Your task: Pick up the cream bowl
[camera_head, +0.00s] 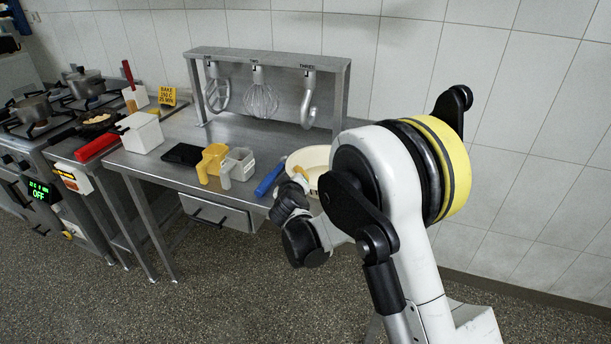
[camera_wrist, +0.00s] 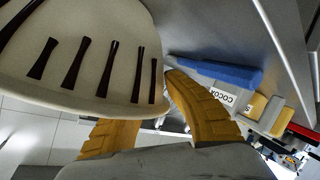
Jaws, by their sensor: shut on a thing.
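The cream bowl (camera_head: 312,156) is at the right end of the steel table, partly hidden behind my arm. In the wrist view the bowl (camera_wrist: 100,45) fills the upper left, with several dark stripes on its side. My gripper (camera_head: 300,174) is at the bowl's near side, and its yellow fingers also show in the wrist view (camera_wrist: 152,112). The fingers are shut on the bowl's rim, one finger partly hidden by the bowl. I cannot tell whether the bowl touches the table.
A blue-handled tool (camera_head: 269,179) lies close to the bowl's left. A grey-white cup (camera_head: 238,164) and a yellow cup (camera_head: 212,160) stand farther left. A rack (camera_head: 268,56) with hanging whisks and a hook stands behind. A black tablet-like slab (camera_head: 184,154) lies on the table (camera_head: 150,171).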

